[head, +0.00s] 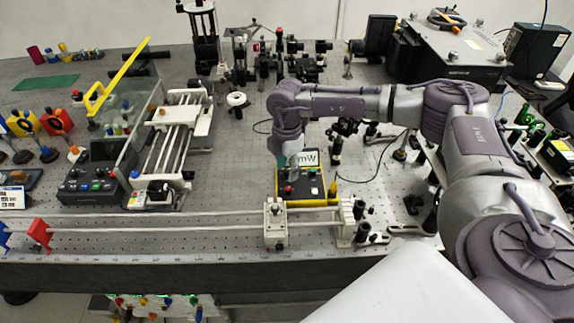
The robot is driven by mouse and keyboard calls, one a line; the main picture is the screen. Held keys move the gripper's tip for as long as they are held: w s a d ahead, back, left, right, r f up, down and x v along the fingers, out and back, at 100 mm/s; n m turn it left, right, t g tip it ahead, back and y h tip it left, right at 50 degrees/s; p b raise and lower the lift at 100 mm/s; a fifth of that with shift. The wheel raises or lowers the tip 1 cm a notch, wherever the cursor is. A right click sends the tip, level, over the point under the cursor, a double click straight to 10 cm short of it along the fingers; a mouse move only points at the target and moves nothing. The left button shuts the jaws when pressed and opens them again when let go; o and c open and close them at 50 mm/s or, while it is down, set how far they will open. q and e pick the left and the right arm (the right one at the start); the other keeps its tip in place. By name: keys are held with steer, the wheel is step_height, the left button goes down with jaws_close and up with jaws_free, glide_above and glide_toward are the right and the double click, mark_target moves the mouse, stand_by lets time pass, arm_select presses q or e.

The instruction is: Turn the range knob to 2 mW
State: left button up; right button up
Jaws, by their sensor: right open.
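The power meter (319,189) is a black box with yellow edges on the optical bench, right of the picture's middle. Its pale display (309,158) at the back reads "mW"; its left part is covered by my gripper. A small red knob or button (288,188) and other small controls show on its top face. I cannot tell which is the range knob or read its setting. My right gripper (292,163) points down over the back left of the meter and is open. Whether it touches anything is unclear. My left gripper is out of view.
A long rail (170,220) with a white carrier (275,224) runs in front of the meter. Small optics on posts (345,128) stand behind and right of it, with a black cable nearby. A slide stage (178,135) stands to the left. Bare perforated bench lies between.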

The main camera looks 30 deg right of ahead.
steer(key=shift+c, duration=0.7)
jaws_close()
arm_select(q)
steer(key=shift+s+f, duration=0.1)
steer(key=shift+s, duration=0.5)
